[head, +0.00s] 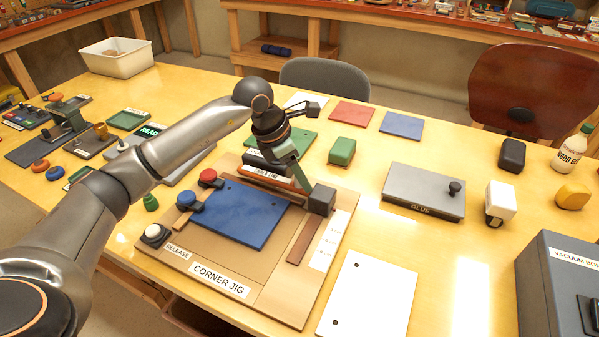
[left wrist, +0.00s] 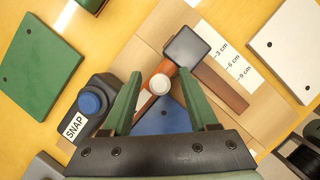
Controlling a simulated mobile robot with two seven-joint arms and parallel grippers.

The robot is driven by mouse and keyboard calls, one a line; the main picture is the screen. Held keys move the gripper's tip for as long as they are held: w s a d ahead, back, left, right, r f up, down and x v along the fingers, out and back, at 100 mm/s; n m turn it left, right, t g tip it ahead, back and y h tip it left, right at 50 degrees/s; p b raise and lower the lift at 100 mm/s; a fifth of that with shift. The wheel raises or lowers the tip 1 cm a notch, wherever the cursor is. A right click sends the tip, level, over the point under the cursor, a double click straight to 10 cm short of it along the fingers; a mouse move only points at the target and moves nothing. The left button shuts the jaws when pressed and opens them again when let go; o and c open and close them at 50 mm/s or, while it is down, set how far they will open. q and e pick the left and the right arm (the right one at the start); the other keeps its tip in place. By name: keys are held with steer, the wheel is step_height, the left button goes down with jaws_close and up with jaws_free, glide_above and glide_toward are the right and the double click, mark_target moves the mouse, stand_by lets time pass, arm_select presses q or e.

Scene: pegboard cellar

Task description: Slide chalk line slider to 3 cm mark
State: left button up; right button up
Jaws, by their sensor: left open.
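My left gripper (head: 296,176) is over the far side of the corner jig board (head: 276,298). In the left wrist view its green fingers stand apart (left wrist: 160,76). A round white-topped, red-rimmed piece (left wrist: 159,84) shows between the fingers; contact cannot be judged. A dark block (head: 321,201) stands at the corner where brown strips meet, beyond the fingertips in the left wrist view (left wrist: 190,48). A strip marked 3, 6 and 9 cm (head: 330,241) lies beside one brown strip (head: 304,240). I cannot tell for sure which piece is the slider. My right gripper is not visible.
A blue panel (head: 240,215) lies on the jig. A black SNAP unit with a blue button (left wrist: 90,102) is left of the fingers in the wrist view. Red (head: 208,176) and white (head: 153,231) buttons stand at the jig's left. A white panel (head: 366,296) lies nearby.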

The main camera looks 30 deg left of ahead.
arm_select(q)
jaws_close()
stand_by(0.5)
stand_by(1.0)
